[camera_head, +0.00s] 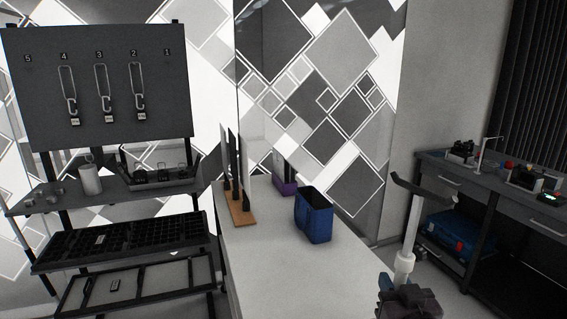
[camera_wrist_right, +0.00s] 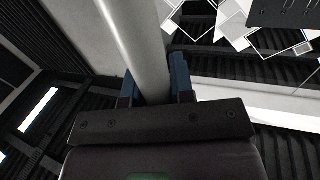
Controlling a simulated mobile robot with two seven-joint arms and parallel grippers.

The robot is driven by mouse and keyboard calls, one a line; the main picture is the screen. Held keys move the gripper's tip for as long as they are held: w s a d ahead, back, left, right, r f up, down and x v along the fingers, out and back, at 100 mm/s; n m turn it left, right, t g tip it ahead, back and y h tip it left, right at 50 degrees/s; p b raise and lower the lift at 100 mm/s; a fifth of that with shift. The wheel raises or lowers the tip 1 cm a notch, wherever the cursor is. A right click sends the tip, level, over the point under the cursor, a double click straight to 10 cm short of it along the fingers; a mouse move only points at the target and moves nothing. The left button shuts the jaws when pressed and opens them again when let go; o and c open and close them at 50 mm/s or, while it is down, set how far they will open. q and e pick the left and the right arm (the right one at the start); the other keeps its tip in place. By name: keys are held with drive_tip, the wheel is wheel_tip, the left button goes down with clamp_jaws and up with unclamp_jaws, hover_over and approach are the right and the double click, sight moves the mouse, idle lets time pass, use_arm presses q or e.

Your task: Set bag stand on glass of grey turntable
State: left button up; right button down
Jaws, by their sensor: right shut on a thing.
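The bag stand (camera_head: 411,215) is a pale upright post with a dark, wide forked top, at the right of the head view. My right gripper (camera_head: 405,284) is shut on its post, low down. In the right wrist view the pale post (camera_wrist_right: 137,45) runs up between the blue fingertips of my right gripper (camera_wrist_right: 154,90). The lower end of the stand is hidden. I see no grey turntable or its glass in either view. My left gripper is not in view.
A pale table (camera_head: 270,262) bears a blue open bin (camera_head: 314,222), a purple box (camera_head: 284,188) and a wooden stand with dark bottles (camera_head: 240,207). A rack with a dark hook board (camera_head: 100,90) stands left. A workbench (camera_head: 480,185) with a blue case (camera_head: 455,238) stands right.

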drive_tip(key=s+f, duration=0.2)
drive_tip(key=f, duration=0.1)
drive_tip(key=s+f, duration=0.1)
drive_tip(key=shift+s+a+f, duration=0.15)
drive_tip(key=shift+a+f, duration=0.15)
drive_tip(key=shift+f, duration=0.1)
drive_tip(key=shift+s+d+f+h, duration=0.2)
drive_tip(key=shift+s+f+h, duration=0.15)
drive_tip(key=shift+f, duration=0.3)
drive_tip(key=shift+a, duration=0.1)
